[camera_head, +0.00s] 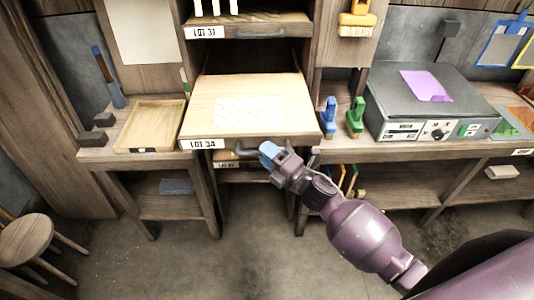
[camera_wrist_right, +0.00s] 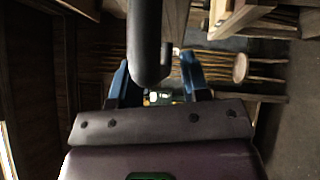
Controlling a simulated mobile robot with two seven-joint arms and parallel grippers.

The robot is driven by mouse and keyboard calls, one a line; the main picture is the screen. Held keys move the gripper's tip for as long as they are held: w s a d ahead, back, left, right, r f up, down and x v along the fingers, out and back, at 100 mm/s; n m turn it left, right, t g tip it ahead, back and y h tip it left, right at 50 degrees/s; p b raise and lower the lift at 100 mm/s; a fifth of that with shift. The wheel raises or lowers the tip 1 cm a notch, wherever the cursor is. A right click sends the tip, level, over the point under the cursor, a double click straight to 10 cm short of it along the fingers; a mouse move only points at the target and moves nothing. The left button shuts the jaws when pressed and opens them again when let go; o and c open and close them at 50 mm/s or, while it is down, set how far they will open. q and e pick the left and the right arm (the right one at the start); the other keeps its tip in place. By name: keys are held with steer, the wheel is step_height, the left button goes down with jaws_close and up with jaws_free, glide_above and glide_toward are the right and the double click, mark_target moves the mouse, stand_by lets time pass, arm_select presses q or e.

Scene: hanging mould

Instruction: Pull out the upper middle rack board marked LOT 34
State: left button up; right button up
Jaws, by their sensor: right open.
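The board marked LOT 34 (camera_head: 202,92) is a pale wooden shelf with a white patterned patch on top. In the head view it extends forward from the rack, its label (camera_head: 198,144) on the front edge. A dark bar handle (camera_head: 240,151) runs along that edge. My right gripper (camera_head: 270,152) is at the right part of this handle. In the right wrist view the gripper (camera_wrist_right: 157,72) is open, its blue fingers on either side of the dark handle bar (camera_wrist_right: 148,40). Contact with the bar cannot be told. My left gripper is not in view.
The LOT 31 board (camera_head: 262,18) is above; another labelled board (camera_head: 228,164) is below. A wooden tray (camera_head: 152,126) lies on the left bench. Blue (camera_head: 329,115) and green (camera_head: 355,117) clamp-like tools and a grey machine (camera_head: 440,85) stand right. A stool (camera_head: 27,236) is at lower left.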

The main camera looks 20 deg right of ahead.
steer(key=b+v, duration=0.1)
steer(key=v, duration=0.9)
steer(key=shift+s, duration=0.2)
steer(key=shift+d+r, duration=0.1)
steer(key=d+f+m+h, duration=0.4)
steer(key=m+h, duration=0.3)
steer(key=m, duration=0.7)
steer(key=s+d+f+m+g+h, duration=0.1)
steer(key=s+f+m+g, duration=0.4)
steer(key=s+f+m, duration=0.5)
steer(key=s+f+h, duration=0.1)
steer(key=s, duration=0.3)
steer(key=shift+s+g+h, duration=0.2)
steer(key=shift+g+h, duration=0.1)
steer(key=shift+h, duration=0.1)
steer(key=shift+d, duration=0.2)
